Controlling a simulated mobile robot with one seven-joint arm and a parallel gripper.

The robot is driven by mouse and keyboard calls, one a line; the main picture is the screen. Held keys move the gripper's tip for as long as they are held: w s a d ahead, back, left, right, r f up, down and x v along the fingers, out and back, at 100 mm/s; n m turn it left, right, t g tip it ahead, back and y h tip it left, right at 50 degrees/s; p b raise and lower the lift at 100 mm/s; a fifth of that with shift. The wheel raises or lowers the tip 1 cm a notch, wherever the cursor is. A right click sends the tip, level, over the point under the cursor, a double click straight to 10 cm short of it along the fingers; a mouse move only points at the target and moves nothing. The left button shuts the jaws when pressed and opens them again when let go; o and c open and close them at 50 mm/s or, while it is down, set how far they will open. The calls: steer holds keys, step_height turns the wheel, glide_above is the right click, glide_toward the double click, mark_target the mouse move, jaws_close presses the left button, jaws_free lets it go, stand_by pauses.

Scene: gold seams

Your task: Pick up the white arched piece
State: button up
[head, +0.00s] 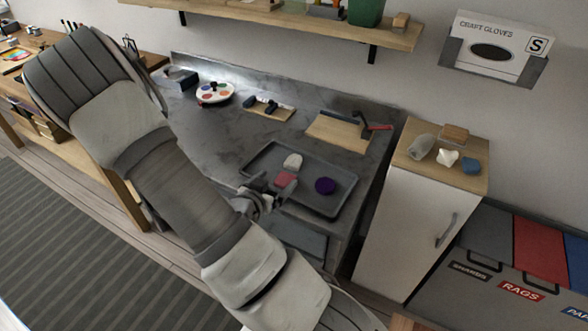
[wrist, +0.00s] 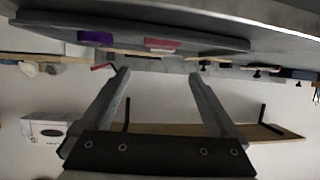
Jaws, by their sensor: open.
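A white piece with a rounded, arched top (head: 293,161) sits on the dark grey tray (head: 262,163) on the workbench. A pinkish-red piece (head: 286,180) lies just in front of it, and a purple piece (head: 324,186) lies to the right. My gripper (head: 268,187) is at the tray's near left edge, beside the red piece and apart from the white one. In the wrist view, which is upside down, my gripper's fingers (wrist: 158,75) are spread with nothing between them. The red piece (wrist: 162,43) and purple piece (wrist: 95,38) show there edge-on; I cannot make out the white piece clearly.
A wooden board (head: 338,132) with a red-and-black tool lies behind the tray. A paint palette (head: 215,93) stands further left. A white cabinet (head: 403,220) at right bears a grey cylinder, a white lump (head: 447,157) and a blue piece. A shelf (head: 300,22) hangs above.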

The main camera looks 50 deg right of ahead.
mark_target(293, 161)
steer(key=shift+w+d+f+b, duration=0.25)
steer(key=shift+d+f+b, duration=0.2)
steer(key=shift+b, duration=1.4)
steer(key=b, duration=0.1)
steer(key=d+b, duration=0.1)
steer(key=b, duration=0.1)
steer(key=shift+f, duration=0.25)
steer(key=b+x, duration=0.1)
steer(key=x, duration=0.3)
steer(key=shift+w+d+r, duration=0.1)
steer(key=shift+d, duration=0.2)
steer(key=b+x, duration=0.1)
steer(key=x, duration=0.4)
steer(key=shift+w+b, duration=0.35)
steer(key=shift+w, duration=0.05)
steer(key=shift+r, duration=0.1)
jaws_close()
steer(key=shift+r, duration=0.15)
